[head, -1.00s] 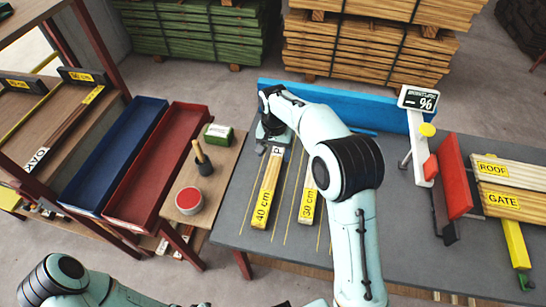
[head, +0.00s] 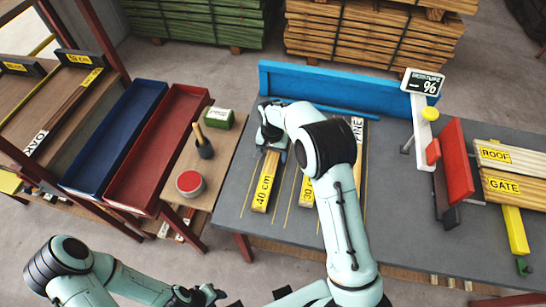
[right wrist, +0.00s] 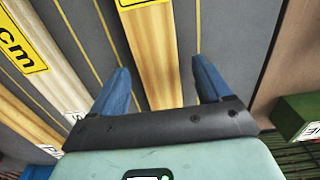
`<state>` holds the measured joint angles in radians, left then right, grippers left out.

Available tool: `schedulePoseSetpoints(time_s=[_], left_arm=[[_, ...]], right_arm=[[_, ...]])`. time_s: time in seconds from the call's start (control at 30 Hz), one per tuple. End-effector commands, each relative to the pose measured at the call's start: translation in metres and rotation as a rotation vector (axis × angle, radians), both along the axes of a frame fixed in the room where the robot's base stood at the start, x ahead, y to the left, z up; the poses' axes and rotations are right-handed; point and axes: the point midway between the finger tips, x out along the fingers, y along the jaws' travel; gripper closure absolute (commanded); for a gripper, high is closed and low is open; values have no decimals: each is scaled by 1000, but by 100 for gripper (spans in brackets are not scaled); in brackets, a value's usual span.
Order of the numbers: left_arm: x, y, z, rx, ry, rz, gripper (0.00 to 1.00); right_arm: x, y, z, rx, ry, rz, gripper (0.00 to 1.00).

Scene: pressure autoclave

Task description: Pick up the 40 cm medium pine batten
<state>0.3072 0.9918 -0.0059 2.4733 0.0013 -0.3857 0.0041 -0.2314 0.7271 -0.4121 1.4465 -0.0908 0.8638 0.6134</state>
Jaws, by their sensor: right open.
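The 40 cm pine batten (head: 264,188) lies on the grey bench in the head view, its yellow label at the near end. My right gripper (head: 270,137) is over its far part and hides that end. In the right wrist view this batten (right wrist: 152,60) runs between the two blue fingers of my open right gripper (right wrist: 163,88); the fingers look apart from it. The 30 cm batten (head: 307,190) lies to its right, and shows at the left of the wrist view (right wrist: 35,50). My left gripper (head: 205,295) is low at the bottom of the head view, its jaws unclear.
A batten with a PINE label (head: 357,130) lies further right, partly behind my arm. A blue backboard (head: 350,100) lines the bench's far edge. A moisture gauge (head: 421,120) stands right. A side table holds a green box (head: 219,118), a brush (head: 203,143) and a red tin (head: 190,183).

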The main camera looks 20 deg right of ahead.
Motion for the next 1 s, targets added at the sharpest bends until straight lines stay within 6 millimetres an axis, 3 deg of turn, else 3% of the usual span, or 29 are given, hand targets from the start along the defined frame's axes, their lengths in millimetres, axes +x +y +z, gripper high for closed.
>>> schedulePoseSetpoints(time_s=[0.13,0.37,0.5,0.57,0.6,0.87,1.0], left_arm=[[0,0,0,0,0,0,57],[0,0,0,0,0,0,57],[0,0,0,0,0,0,57],[0,0,0,0,0,0,57],[0,0,0,0,0,0,57],[0,0,0,0,0,0,57],[1,0,1,0,-1,0,57]], right_arm=[[0,-1,-13,1,1,-3,22],[0,-1,-14,0,0,-2,22],[0,-1,-14,0,0,-2,68],[0,-1,-14,0,0,-2,87],[0,-1,-14,0,0,-2,93],[0,-1,-11,0,-2,-2,93],[1,-1,3,0,-5,-1,93]])
